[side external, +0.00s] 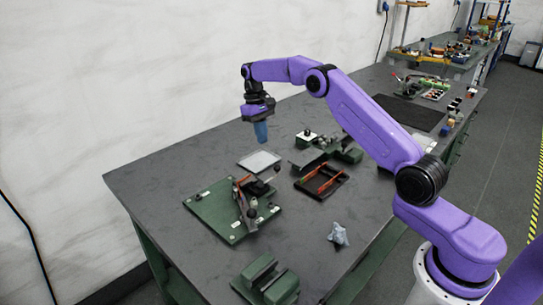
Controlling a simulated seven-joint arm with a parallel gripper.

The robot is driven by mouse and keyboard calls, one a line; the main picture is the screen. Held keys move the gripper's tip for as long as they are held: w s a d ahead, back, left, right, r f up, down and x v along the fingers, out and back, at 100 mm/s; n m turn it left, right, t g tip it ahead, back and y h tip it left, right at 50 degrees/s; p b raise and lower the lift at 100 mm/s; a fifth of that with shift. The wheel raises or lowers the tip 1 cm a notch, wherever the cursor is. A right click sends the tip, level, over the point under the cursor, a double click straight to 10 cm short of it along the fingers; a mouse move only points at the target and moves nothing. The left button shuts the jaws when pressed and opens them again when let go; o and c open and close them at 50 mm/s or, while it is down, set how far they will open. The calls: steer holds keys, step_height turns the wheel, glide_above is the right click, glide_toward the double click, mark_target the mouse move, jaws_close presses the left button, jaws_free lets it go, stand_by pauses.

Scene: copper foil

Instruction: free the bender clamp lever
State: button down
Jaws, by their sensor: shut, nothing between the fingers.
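The bender appears to be the device on a green base plate (217,211) at the front left of the bench. A lever with dark round knobs (251,213) and reddish parts stands on it; which lever is the clamp lever, and how it is set, is too small to tell. My gripper (261,138) points down in the air above the back of the bench, behind and to the right of the bender. Its blue fingers are shut and empty, well apart from the bender.
A pale flat plate (260,161) lies behind the bender. A dark tray (321,183) with red-orange tools sits to its right, with green fixtures (340,149) behind. A crumpled grey cloth (338,234) and a green block (266,283) lie near the front. The bench's left end is clear.

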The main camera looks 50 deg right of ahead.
steer(key=s+f, duration=0.4)
steer(key=f, duration=0.1)
steer(key=shift+s+f, duration=0.3)
steer(key=shift+f, duration=0.05)
steer(key=shift+s+m, duration=0.4)
steer(key=shift+m, duration=0.2)
stand_by(0.5)
steer(key=shift+s+d+m+y, duration=0.1)
steer(key=shift+s+m+y, duration=0.2)
steer(key=shift+s+m, duration=0.5)
steer(key=shift+s+a+m+t+y, duration=0.3)
steer(key=shift+s+m, duration=0.6)
steer(key=shift+m, duration=0.7)
steer(key=shift+s+a+m+t+y, duration=0.15)
steer(key=shift+s+a+m, duration=0.25)
steer(key=shift+s+m, duration=0.9)
steer(key=shift+s+a+m+t+y, duration=0.3)
steer(key=shift+s+m, duration=0.25)
steer(key=shift+m, duration=1.35)
